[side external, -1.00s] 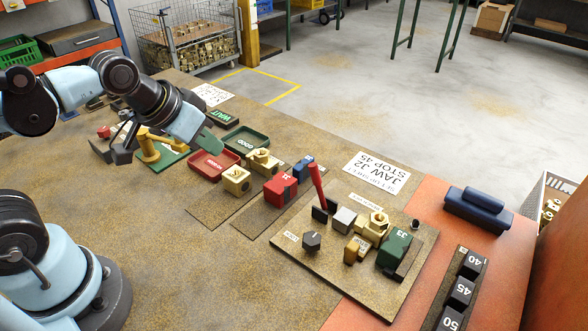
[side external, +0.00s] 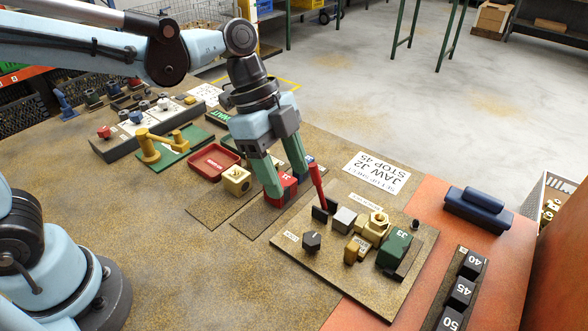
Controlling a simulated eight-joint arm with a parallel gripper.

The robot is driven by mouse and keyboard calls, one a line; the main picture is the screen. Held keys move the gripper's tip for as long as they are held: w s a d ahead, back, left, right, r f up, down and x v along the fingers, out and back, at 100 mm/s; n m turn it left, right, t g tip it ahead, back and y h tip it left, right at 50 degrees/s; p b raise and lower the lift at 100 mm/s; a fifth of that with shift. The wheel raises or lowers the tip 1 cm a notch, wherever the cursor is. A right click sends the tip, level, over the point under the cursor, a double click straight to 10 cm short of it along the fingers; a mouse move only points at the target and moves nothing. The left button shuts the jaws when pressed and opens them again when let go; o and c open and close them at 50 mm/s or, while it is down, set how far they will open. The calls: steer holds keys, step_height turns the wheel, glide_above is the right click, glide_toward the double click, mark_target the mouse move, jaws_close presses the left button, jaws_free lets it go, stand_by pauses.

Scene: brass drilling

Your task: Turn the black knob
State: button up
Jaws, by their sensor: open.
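The black knob (side external: 312,240) is a dark, many-sided knob with a light mark on top. It stands at the near left corner of the brass-flecked fixture board (side external: 340,280), beside a small white label. My gripper (side external: 287,181) points down, fingers apart, with its tips at the red block (side external: 283,190), up and left of the knob. The fingers partly hide the red block and the blue block behind it; I cannot tell if they touch. The knob is apart from my gripper and in full view.
Bare table (side external: 180,250) lies in front.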

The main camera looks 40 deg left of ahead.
mark_target(312, 238)
steer(key=shift+m, duration=0.4)
steer(key=x, duration=1.2)
steer(key=shift+s+d+f, duration=0.1)
steer(key=shift+s+d, duration=0.1)
steer(key=shift+d, duration=0.2)
steer(key=c, duration=1.1)
steer(key=shift+o, duration=0.3)
